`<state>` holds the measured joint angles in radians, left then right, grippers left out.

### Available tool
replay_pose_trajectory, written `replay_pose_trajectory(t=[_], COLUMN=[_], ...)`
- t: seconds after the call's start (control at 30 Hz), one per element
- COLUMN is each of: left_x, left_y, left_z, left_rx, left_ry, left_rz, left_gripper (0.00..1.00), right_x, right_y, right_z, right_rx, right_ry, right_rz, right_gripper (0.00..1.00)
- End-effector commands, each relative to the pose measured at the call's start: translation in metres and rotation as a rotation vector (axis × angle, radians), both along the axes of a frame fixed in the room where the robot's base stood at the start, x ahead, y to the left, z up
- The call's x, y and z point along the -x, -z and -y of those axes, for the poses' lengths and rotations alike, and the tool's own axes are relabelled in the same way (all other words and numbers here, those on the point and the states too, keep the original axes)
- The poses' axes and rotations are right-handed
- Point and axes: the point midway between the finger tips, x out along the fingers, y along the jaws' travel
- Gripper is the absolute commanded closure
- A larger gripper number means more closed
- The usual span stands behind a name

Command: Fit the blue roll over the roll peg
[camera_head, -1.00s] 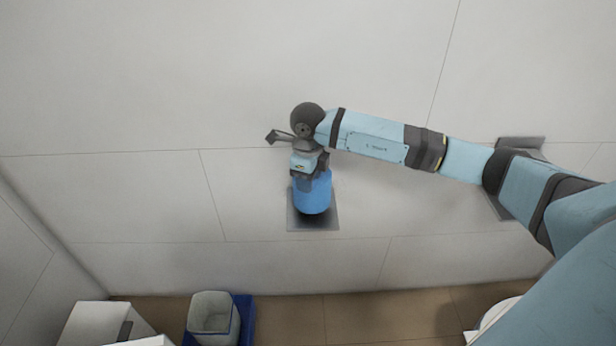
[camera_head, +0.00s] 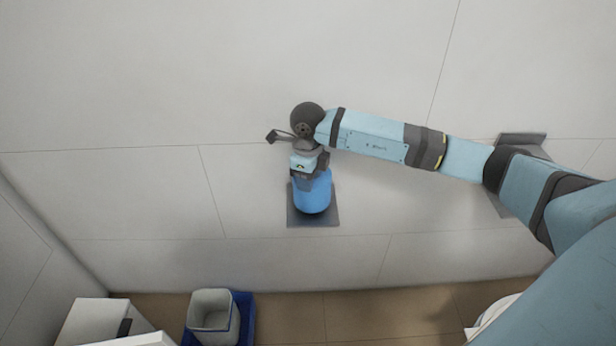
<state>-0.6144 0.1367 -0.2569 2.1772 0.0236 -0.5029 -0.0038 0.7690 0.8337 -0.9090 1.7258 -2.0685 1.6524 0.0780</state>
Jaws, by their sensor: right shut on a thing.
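The blue roll (camera_head: 312,196) is upright in front of a dark square plate (camera_head: 313,220) on the pale tiled wall. My right gripper (camera_head: 309,175) reaches in from the right and is shut on the roll's upper part. The roll peg cannot be made out; the roll and gripper cover the middle of the plate. I cannot tell whether the roll is around the peg or in front of it. My left gripper is not in view.
A grey bin (camera_head: 213,316) stands in a blue tray (camera_head: 246,318) on the brown floor at the lower left. A white box (camera_head: 93,322) is beside it. A second dark fixture (camera_head: 522,141) is on the wall at the right, partly behind my arm.

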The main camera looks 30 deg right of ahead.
Motion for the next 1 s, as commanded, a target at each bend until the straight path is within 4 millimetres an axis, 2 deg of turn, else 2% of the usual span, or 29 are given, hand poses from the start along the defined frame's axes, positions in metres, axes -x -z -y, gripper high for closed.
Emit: replay_pose_trajectory(t=[0.87, 0.9, 1.0], left_x=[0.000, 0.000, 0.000], left_y=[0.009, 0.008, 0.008], left_z=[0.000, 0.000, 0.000], left_rx=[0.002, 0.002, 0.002], left_ry=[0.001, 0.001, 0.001], left_rz=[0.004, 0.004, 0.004], left_gripper=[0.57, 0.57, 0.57], right_x=[0.000, 0.000, 0.000], right_y=[0.018, 0.017, 0.017], right_z=[0.000, 0.000, 0.000], right_rx=[0.000, 0.000, 0.000], right_ry=[0.000, 0.000, 0.000], right_rz=[0.000, 0.000, 0.000], right_gripper=[1.00, 0.61, 0.38])
